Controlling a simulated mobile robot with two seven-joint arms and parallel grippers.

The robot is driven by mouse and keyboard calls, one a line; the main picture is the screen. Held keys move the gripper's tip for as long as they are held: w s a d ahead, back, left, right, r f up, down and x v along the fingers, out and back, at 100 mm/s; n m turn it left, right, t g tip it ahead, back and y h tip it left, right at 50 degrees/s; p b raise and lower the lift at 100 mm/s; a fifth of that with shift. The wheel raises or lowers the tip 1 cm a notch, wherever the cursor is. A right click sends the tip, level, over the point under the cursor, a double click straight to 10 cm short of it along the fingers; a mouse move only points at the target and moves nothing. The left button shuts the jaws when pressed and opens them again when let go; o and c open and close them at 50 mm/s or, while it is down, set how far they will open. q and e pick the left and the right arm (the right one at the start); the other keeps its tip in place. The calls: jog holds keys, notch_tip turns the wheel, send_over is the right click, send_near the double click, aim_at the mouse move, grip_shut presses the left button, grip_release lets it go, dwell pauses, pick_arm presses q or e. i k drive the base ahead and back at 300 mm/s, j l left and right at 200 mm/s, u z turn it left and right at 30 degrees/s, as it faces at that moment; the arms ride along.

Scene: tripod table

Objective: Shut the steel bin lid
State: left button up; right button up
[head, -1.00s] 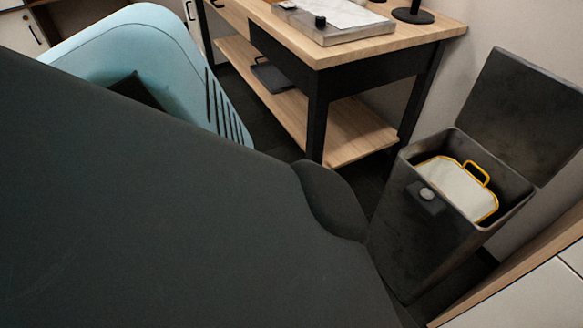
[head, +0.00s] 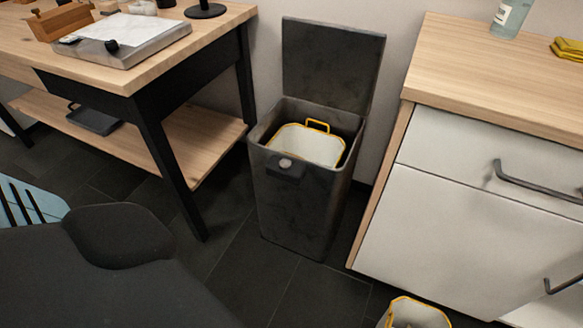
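The steel bin (head: 303,205) is a tall dark box on the floor between the wooden table and the white cabinet. Its lid (head: 332,66) stands open and upright at the back, close to the wall. Inside the bin is a white liner (head: 312,146) with a yellow rim and a yellow handle. A small block with a round light button (head: 286,165) sits on the bin's front top edge. Neither of my grippers is in view.
A wooden table (head: 222,20) with black legs and a low shelf stands left of the bin. A white cabinet (head: 437,205) with a wooden top stands to its right. A yellow-rimmed container (head: 415,315) is at the bottom edge. Dark tiled floor (head: 245,265) is clear before the bin.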

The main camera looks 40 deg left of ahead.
aim_at(336, 67)
jog(key=i+j, duration=0.1)
jog(key=j, duration=0.45)
jog(key=i+j, duration=0.1)
jog(key=j, duration=0.45)
jog(key=i+j+z, duration=0.1)
jog(key=j, duration=0.45)
jog(key=i+j, duration=0.1)
jog(key=j, duration=0.4)
